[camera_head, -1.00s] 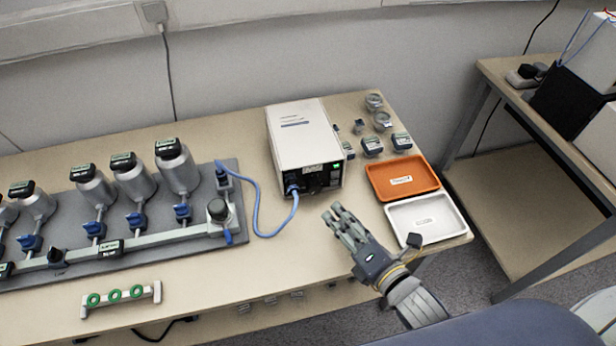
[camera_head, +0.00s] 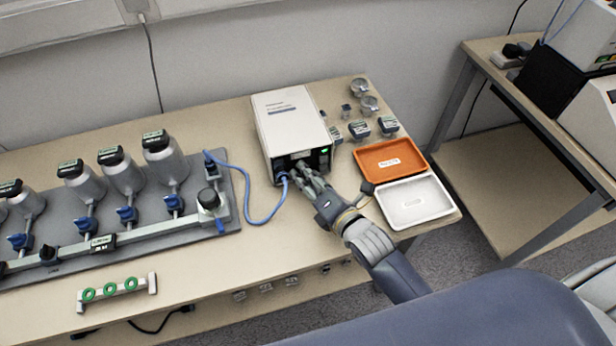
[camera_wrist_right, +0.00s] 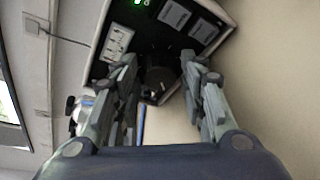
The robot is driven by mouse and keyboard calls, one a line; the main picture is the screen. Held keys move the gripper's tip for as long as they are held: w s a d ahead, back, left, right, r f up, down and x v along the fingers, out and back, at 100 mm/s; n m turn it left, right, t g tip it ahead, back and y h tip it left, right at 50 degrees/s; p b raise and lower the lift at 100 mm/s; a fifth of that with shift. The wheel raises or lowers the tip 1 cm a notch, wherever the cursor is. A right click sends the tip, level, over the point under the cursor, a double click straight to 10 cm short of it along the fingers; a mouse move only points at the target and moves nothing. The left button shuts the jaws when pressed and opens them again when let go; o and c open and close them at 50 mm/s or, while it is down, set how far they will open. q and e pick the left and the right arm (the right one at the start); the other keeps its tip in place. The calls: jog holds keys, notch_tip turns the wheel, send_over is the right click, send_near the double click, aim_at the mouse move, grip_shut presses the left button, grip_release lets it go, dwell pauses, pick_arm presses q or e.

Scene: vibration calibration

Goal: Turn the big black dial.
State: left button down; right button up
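The big black dial (camera_wrist_right: 158,80) sits on the dark front panel of the white box (camera_head: 285,118). In the right wrist view it is a dark round shape between my fingers, dim and low in contrast. In the head view my fingers mostly cover it. My right gripper (camera_head: 304,174) is at the box's front face. In the right wrist view the gripper (camera_wrist_right: 163,70) is open, with one finger on each side of the dial. I cannot tell whether either finger touches it. My left gripper is not in view.
A blue cable (camera_head: 262,221) plugs into the front panel left of my fingers. An orange tray (camera_head: 408,171) and a white tray (camera_head: 440,210) lie at right. Small weights (camera_head: 360,130) stand beside the box. A grey rig (camera_head: 232,215) with several metal bottles fills the left.

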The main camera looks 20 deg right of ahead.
jog(key=c, duration=0.8)
jog(key=shift+m, duration=0.3)
jog(key=shift+f+m+t+y, duration=0.15)
jog(key=shift+m+t+y, duration=0.15)
jog(key=shift+m+y, duration=0.55)
jog(key=shift+d+f+m+t+b, duration=0.1)
jog(key=shift+m+t+b, duration=0.25)
jog(key=shift+m, duration=1.3)
jog(key=shift+y, duration=0.25)
jog(key=o, duration=0.8)
